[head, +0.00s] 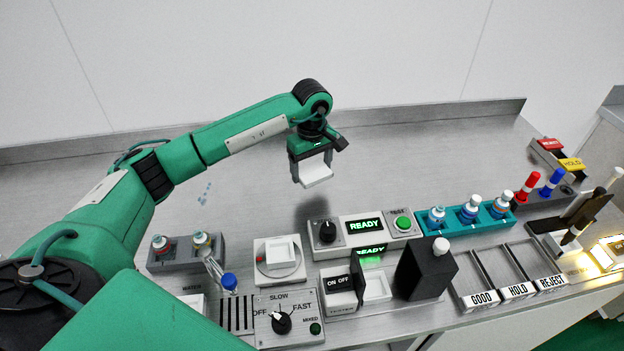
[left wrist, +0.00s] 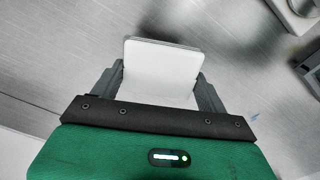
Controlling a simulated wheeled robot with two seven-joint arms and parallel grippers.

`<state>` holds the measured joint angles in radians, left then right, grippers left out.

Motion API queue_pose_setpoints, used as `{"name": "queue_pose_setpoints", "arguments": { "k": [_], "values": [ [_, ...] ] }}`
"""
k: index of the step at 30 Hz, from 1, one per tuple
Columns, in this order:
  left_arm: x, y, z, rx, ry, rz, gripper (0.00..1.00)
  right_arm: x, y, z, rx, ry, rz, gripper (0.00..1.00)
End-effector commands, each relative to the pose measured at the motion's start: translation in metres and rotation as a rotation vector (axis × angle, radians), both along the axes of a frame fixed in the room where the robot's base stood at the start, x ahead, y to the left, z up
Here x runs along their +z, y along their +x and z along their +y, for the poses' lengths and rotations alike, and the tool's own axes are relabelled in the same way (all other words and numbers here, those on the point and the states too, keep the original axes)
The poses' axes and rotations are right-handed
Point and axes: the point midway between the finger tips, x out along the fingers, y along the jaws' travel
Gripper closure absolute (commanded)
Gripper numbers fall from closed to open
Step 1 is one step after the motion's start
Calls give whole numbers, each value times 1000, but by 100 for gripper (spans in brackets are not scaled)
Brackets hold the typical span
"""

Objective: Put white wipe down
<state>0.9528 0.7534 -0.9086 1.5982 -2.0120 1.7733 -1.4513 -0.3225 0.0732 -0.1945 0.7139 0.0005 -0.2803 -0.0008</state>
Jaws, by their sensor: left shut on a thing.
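The white wipe (head: 316,174) is a small white square pad. My left gripper (head: 312,166) is shut on it and holds it above the steel bench, behind the panel with the green READY display. In the left wrist view the wipe (left wrist: 160,70) sits flat between the two dark fingers of the left gripper (left wrist: 160,88), with bare bench beyond it. My right gripper cannot be made out in the head view.
A teal rack (head: 468,220) holds several vials. Blue drops (head: 205,193) lie on the bench at left. The bench's back is largely clear.

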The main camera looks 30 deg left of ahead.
Motion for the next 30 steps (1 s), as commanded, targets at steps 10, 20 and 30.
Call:
{"name": "queue_pose_setpoints", "arguments": {
  "k": [10,20,30],
  "values": [
    [-33,-1,-1,0,-2,3,45,5,8,-10,4,-10,-12,64],
    [-58,0,0,0,-1,-1,45,4,-13,-18,8,-19,7,64],
    [-61,0,0,1,-1,-1,10,3,-4,-12,7,-13,4,64]
  ]
}}
